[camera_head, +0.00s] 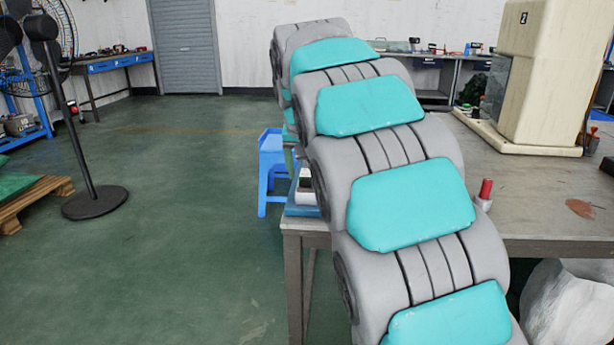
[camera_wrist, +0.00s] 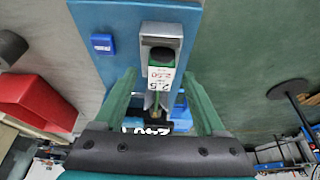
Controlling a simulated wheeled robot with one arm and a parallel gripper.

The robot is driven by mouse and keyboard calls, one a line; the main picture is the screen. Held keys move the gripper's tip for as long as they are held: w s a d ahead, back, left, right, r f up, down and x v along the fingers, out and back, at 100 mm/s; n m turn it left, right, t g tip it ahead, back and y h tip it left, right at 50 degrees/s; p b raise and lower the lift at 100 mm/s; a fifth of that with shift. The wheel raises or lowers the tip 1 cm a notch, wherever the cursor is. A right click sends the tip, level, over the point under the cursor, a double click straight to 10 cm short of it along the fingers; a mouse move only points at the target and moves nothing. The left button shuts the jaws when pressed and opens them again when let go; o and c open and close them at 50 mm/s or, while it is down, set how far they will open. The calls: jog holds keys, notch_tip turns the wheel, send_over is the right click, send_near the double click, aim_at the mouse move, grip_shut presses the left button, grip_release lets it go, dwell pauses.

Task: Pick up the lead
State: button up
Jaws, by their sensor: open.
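In the wrist view my gripper (camera_wrist: 160,80) is open, its two green fingers spread on either side of a metal holder (camera_wrist: 160,33). A piece with a white label (camera_wrist: 160,78) and a dark green top sits in or against this holder, between the fingers. The fingers look apart from it, with a gap on each side. I cannot make out a lead for certain; part of the space between the fingers is hidden by my gripper's black body. In the head view my arm hides the gripper and this spot.
The holder stands on a blue board (camera_wrist: 122,15) with a small blue block (camera_wrist: 102,44). A red bin (camera_wrist: 35,100) is at left. The head view shows a worktable (camera_head: 540,190) with a beige machine (camera_head: 555,75), a red-capped item (camera_head: 486,189) and a blue stool (camera_head: 270,165). Floor at left is open.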

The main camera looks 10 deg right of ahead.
grip_shut()
dwell(0.6)
